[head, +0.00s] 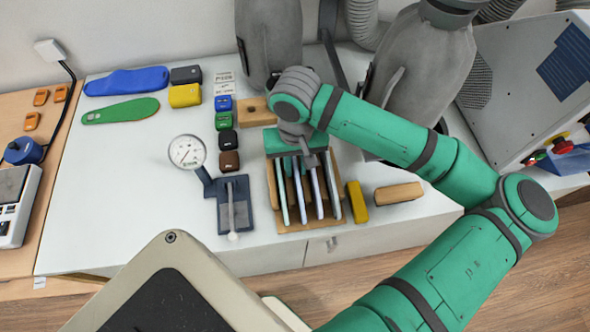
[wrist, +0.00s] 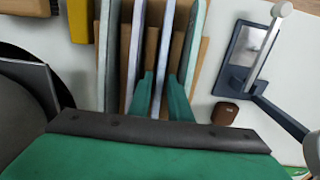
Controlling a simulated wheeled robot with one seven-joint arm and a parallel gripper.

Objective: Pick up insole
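A wooden rack (head: 272,203) on the white table holds several thin insoles on edge, with pale edges facing up; one of them is the insole (head: 316,187). My gripper (head: 303,166) is over the rack's far end, pointing down. In the wrist view my gripper (wrist: 160,82) has its two green fingers apart, on either side of one upright insole (wrist: 161,45). Gaps seem to show between that insole and the fingers; I cannot tell whether either touches it. A blue insole (head: 126,81) and a green insole (head: 120,111) lie flat at the back left.
A dial gauge (head: 187,152) on a dark stand is left of the rack. A yellow block (head: 357,202) and a wooden brush-like block (head: 398,193) lie to its right. Small coloured blocks and grey machines stand behind. The table's left front is clear.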

